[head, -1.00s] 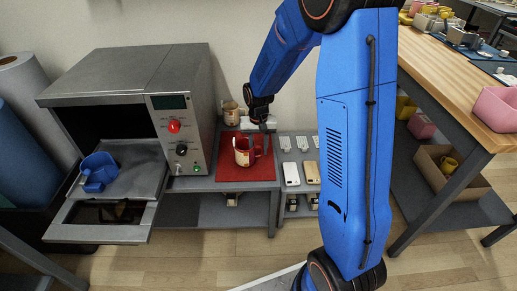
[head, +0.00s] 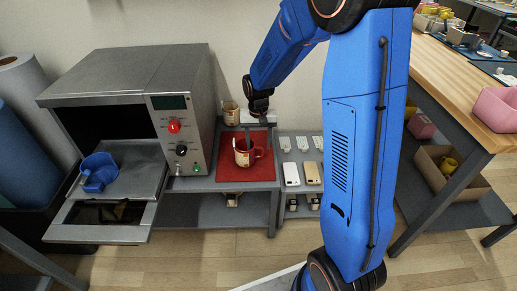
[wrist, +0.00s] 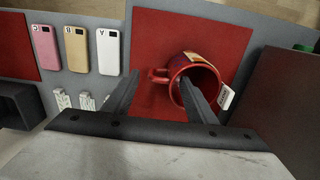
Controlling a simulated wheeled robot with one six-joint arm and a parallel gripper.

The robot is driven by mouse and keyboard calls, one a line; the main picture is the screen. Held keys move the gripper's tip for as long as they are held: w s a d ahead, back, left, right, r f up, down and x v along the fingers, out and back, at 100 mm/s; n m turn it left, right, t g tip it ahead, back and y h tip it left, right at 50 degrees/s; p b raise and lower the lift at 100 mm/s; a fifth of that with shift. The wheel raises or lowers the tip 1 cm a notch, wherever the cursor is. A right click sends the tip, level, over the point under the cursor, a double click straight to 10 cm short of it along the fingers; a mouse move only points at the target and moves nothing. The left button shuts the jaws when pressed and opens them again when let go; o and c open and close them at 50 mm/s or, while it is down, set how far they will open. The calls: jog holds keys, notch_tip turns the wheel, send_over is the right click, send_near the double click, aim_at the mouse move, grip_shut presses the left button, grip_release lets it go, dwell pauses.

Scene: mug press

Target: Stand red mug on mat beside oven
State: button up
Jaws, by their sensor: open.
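The red mug (head: 243,156) stands upright on the red mat (head: 230,175) to the right of the oven (head: 180,90). It has a pale label, and its handle points right in the head view. My gripper (head: 259,138) is open, pointing down at the mug. In the wrist view the mug (wrist: 205,72) shows its open top, with a white tag on its side. One finger of my gripper (wrist: 160,85) crosses in front of the mug's opening; the other is left of the handle, over the mat (wrist: 165,40). I cannot tell whether a finger touches the mug.
A blue mug (head: 99,170) sits on the oven's lowered tray. A beige cup (head: 231,114) stands behind the mat. Phone-like devices (head: 291,174) lie just right of the mat. A wooden table (head: 450,80) with a pink container (head: 497,108) is at right.

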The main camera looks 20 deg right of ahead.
notch_tip(320, 180, up, 8)
jog(key=shift+f, duration=0.2)
jog(key=s+d+r+n+t, duration=0.2)
jog(key=s+r, duration=1)
jog(key=s, duration=0.3)
jog(key=s+n+t, duration=0.1)
jog(key=s+t, duration=0.1)
jog(key=s, duration=1.4)
jog(key=shift+s+d+r+n+t, duration=0.25)
jog(key=shift+r+n+t, duration=0.05)
jog(key=shift+r+t, duration=0.1)
